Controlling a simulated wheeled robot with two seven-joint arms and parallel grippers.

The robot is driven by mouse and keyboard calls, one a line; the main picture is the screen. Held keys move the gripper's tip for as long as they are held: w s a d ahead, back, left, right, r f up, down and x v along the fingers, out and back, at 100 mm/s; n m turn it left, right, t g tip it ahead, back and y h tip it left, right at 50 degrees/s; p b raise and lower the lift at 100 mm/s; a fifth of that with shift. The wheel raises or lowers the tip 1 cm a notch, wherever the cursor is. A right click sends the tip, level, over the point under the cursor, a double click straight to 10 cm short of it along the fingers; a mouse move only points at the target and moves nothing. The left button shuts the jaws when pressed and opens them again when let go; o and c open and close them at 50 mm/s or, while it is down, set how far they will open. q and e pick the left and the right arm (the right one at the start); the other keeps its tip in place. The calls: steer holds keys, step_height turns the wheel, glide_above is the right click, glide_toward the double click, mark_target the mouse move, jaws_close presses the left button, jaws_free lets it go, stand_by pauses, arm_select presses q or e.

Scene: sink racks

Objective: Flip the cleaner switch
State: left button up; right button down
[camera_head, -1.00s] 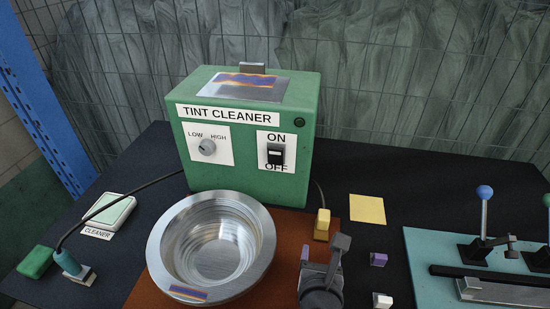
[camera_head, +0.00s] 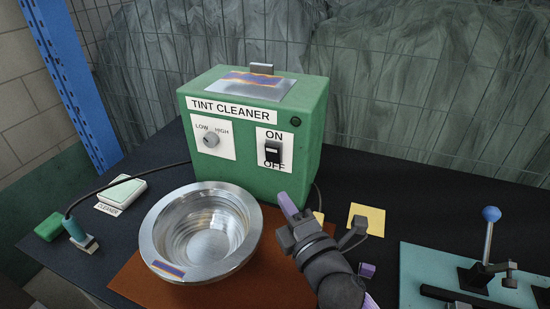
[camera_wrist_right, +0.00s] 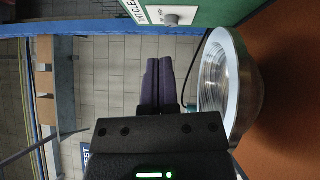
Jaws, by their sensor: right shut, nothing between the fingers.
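The green tint cleaner box (camera_head: 235,155) stands at the back middle of the table in the head view. Its black ON/OFF switch (camera_head: 272,152) sits on a white plate at the right of the front face. My right gripper (camera_head: 288,206) is below and slightly right of the switch, apart from it, with purple fingers pointing up toward the box. In the right wrist view its purple fingers (camera_wrist_right: 158,82) are together with nothing between them. The switch is outside the wrist view. My left gripper is not in view.
A shiny metal bowl (camera_head: 152,236) stands on a brown mat (camera_head: 135,281) in front of the box. A LOW/HIGH knob (camera_head: 211,140) is left of the switch. A yellow note (camera_head: 367,218) lies right of the gripper. A teal board (camera_head: 425,264) with a blue-knobbed lever (camera_head: 489,240) is farther right.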

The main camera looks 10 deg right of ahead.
steer(key=b, duration=0.1)
glide_toward(266, 148)
steer(key=w+a, duration=0.3)
steer(key=w+d, duration=0.2)
steer(key=w, duration=0.1)
steer(key=shift+w+r+b, duration=0.1)
steer(key=shift+r+b, duration=0.2)
steer(key=shift+r, duration=0.1)
